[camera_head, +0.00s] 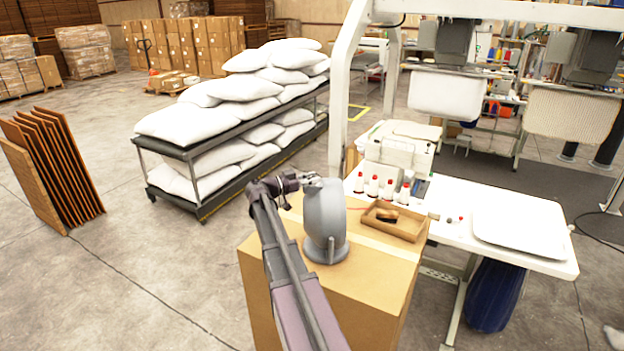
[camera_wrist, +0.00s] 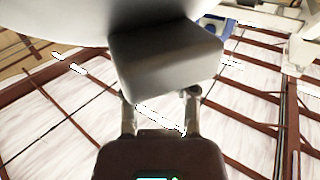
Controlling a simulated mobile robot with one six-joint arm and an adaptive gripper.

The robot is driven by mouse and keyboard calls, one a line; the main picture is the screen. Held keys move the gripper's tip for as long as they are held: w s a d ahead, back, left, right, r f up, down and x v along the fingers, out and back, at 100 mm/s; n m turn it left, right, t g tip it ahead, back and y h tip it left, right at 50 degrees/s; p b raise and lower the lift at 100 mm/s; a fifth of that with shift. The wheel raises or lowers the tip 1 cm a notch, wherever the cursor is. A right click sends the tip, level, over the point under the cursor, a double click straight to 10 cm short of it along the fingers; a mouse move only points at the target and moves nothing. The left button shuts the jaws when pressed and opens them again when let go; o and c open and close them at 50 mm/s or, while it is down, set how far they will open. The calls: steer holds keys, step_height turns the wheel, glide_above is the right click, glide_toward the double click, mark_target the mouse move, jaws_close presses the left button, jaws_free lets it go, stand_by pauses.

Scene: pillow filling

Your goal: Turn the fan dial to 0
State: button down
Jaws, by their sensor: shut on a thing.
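The grey fan (camera_head: 325,215) stands upright on a cardboard box, seen from behind or the side in the head view. My gripper (camera_head: 312,181) is at the upper left of the fan, its fingertips partly hidden against the fan head. In the wrist view, a pale curved part of the fan (camera_wrist: 50,18) fills the top left. A dark grey blocky part, apparently the fan dial (camera_wrist: 165,62), sits between the fingertips of my gripper (camera_wrist: 160,98), which is shut on it. No dial numbers are visible, so its setting cannot be read.
The cardboard box (camera_head: 365,285) also holds a wooden tray (camera_head: 396,232) right of the fan. A white table (camera_head: 455,232) with several red-capped bottles stands behind it. A cart (camera_head: 240,140) of white pillows is behind left.

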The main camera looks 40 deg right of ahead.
steer(key=shift+s+n+t, duration=0.1)
steer(key=shift+n+t, duration=1.1)
steer(key=shift+t, duration=1)
steer(key=shift+c, duration=1.9)
jaws_free()
steer(key=a, duration=1.2)
steer(key=shift+f, duration=0.1)
